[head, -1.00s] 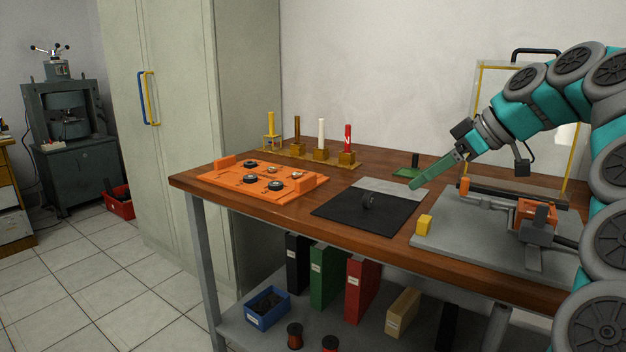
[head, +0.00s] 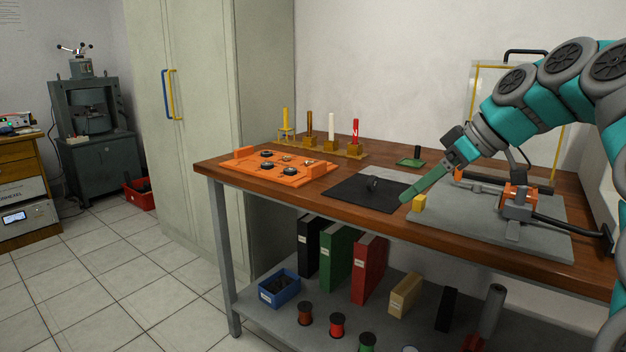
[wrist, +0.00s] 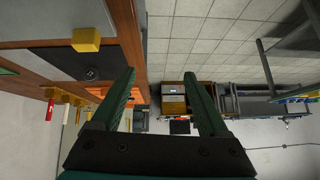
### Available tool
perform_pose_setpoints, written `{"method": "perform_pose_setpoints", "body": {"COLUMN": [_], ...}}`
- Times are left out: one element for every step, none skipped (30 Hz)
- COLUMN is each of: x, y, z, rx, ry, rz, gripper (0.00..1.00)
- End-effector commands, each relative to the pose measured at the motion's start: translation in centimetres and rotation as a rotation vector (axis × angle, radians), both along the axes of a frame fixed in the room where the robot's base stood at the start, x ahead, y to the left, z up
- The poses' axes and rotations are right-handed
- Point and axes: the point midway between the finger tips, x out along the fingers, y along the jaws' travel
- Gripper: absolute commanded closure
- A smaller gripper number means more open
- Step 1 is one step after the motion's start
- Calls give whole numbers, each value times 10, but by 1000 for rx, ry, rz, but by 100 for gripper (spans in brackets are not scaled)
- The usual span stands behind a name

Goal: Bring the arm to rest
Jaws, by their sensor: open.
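My gripper (head: 408,199) is at the right of the head view, its green fingers pointing down and left near the front edge of the workbench (head: 300,197). In the wrist view my gripper (wrist: 165,80) shows two green fingers spread apart with nothing between them. A yellow block (head: 419,203) stands at the corner of the grey plate (head: 545,232), close beside the fingertips in the head view. It also shows in the wrist view (wrist: 87,39), left of the fingers. A small dark round part (head: 373,184) sits on the black mat (head: 350,194).
An orange tray (head: 315,172) with several round parts lies on the bench's left. Behind it stand several coloured posts on a wooden base (head: 350,153). A clamp fixture (head: 515,202) is on the grey plate.

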Motion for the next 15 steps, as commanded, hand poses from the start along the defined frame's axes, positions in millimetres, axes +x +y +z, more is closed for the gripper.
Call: {"method": "perform_pose_setpoints", "body": {"x": [-6, -9, -14, -18, -22, -28, -34, -40, -50, -59, -67, -78, -86, -95, -108], "y": [7, 11, 17, 22, 27, 34, 39, 46, 54, 60, 66, 72, 77, 81, 85], "z": [-3, -5, -7, -10, -13, -17, -22, -27, -34, -40, -48, -57, -66, -73, -84], "rx": [-4, -7, -11, -15, -20, -28, -35, -42, -54, -67, -78, -93, -107, -121, -139], "ry": [19, 29, 44, 57, 72, 91, 109, 131, 159, 181, 206, 236, 261, 282, 315], "rz": [0, -1, -6, -8, -11, -19, -25, -30, -41, -50, -61, -81, -96, -113, -135], "gripper": [22, 22, 22, 22, 22, 22, 22, 22, 22, 22, 22, 22, 22, 22, 22]}}
